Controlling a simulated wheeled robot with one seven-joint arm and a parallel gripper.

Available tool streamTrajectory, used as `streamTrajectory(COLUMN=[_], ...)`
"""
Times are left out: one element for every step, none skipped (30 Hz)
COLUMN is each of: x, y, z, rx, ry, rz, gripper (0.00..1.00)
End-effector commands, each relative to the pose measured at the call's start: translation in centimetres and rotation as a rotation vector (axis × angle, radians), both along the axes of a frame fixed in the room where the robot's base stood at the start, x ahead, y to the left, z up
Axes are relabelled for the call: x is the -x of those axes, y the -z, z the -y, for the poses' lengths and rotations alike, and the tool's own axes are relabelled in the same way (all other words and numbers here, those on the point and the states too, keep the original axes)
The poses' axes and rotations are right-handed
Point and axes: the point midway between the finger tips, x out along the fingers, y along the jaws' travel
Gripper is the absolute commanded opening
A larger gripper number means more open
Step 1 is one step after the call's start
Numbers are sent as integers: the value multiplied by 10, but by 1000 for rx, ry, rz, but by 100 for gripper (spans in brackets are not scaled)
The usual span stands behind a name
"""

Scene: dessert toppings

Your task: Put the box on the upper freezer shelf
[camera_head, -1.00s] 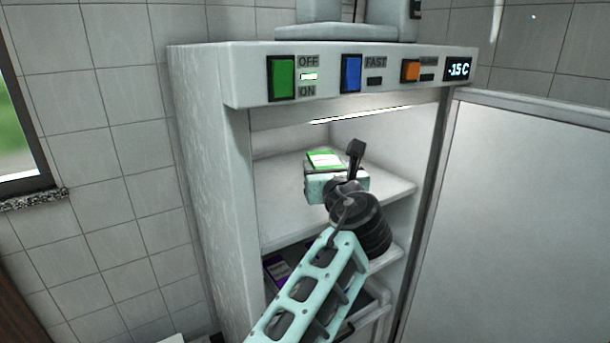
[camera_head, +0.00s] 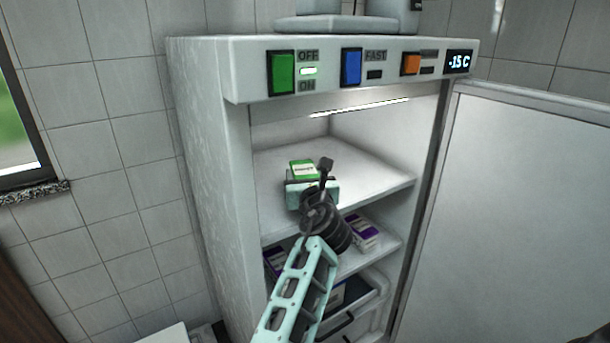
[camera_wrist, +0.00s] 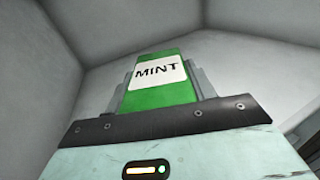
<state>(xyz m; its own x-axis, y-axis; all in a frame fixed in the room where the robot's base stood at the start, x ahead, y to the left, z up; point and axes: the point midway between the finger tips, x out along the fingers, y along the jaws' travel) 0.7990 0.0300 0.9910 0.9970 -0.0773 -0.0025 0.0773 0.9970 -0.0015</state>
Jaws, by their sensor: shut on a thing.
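The green box (camera_head: 302,169) with a white label sits in my gripper (camera_head: 304,178), at the upper freezer shelf (camera_head: 365,173). In the wrist view, the box (camera_wrist: 160,88) reads "MINT" and my gripper (camera_wrist: 160,80) has a finger on each side of it, shut on it. The box is over the left front part of the shelf. My gripper and wrist hide its lower part, so I cannot tell whether it touches the shelf. The rest of the upper shelf is bare.
The freezer door (camera_head: 530,210) stands open on the right. Purple-and-white boxes (camera_head: 362,232) lie on the shelf below, with a drawer (camera_head: 350,300) under it. The control panel (camera_head: 350,68) is above the opening.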

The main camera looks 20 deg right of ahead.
Motion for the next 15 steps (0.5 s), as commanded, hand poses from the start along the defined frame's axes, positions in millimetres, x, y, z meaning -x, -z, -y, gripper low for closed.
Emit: streamTrajectory(x=[0, 0, 0, 0, 0, 0, 0, 0, 0, 0, 0, 0, 0, 0, 0], y=[-1, -1, -1, -1, -1, -1, 0, 1, 2, 3, 3, 3, 3, 3, 2], z=[0, 0, 0, 0, 0, 0, 0, 0, 0, 0, 1, 1, 1, 1, 1], rx=[-1, -1, -2, -2, -2, -2, -1, -1, -1, -1, -1, -1, -1, -1, -1], ry=[1, 1, 1, 1, 1, 1, 1, 1, 1, 1, 1, 1, 1, 1, 1], rz=[2, 2, 2, 2, 2, 2, 2, 2, 2, 2, 1, 1, 1, 1, 1], gripper=[23, 23, 23, 23, 23, 23, 23, 23, 23, 23, 63, 74, 76, 76, 76])
